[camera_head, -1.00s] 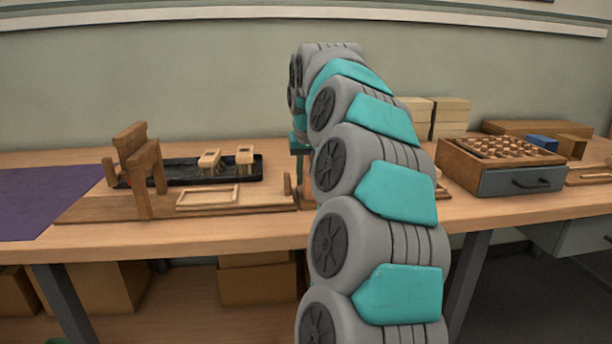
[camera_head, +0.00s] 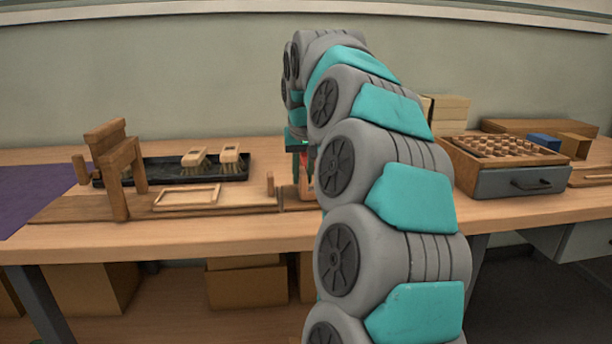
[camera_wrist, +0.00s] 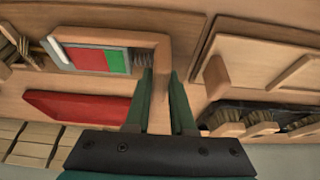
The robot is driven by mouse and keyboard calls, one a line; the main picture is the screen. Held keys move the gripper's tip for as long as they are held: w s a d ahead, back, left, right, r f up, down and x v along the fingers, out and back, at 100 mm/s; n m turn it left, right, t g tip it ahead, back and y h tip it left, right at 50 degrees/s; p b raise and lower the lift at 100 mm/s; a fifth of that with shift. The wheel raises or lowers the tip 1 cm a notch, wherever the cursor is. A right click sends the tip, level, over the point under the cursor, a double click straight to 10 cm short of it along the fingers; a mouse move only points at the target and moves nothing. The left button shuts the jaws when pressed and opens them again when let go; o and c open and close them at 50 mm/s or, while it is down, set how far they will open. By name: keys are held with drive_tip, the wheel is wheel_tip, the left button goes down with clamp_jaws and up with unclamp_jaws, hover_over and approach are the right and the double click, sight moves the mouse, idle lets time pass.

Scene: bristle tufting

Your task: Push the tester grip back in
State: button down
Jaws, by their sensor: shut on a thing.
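The tester grip (camera_wrist: 160,115) shows in the wrist view as a wooden bar running between my fingers. It joins a wooden arm along the top of the tester, which has a red and green window (camera_wrist: 100,59) and a coil spring to its right. My gripper (camera_wrist: 162,90) is shut on the grip, with a dark green finger on each side. In the head view my gripper (camera_head: 298,143) is partly hidden behind my arm, and only a small part of the wooden tester (camera_head: 307,188) shows beside it.
A red pad (camera_wrist: 75,108) lies near the tester. A black tray (camera_head: 165,172) with brushes, a wooden stand (camera_head: 116,165) and a light wooden frame (camera_head: 187,198) are to the left. A wooden box with a grey drawer (camera_head: 515,180) stands to the right.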

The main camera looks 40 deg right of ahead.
drive_tip(key=shift+s+d, duration=0.4)
drive_tip(key=shift+d, duration=0.25)
drive_tip(key=shift+s+d, duration=0.35)
drive_tip(key=shift+d, duration=0.3)
drive_tip(key=c, duration=0.8)
unclamp_jaws()
drive_tip(key=shift+o, duration=0.2)
drive_tip(key=shift+r, duration=0.1)
drive_tip(key=v, duration=0.7)
drive_tip(key=shift+a+r, duration=0.2)
drive_tip(key=shift+r, duration=0.05)
drive_tip(key=shift+s, duration=0.1)
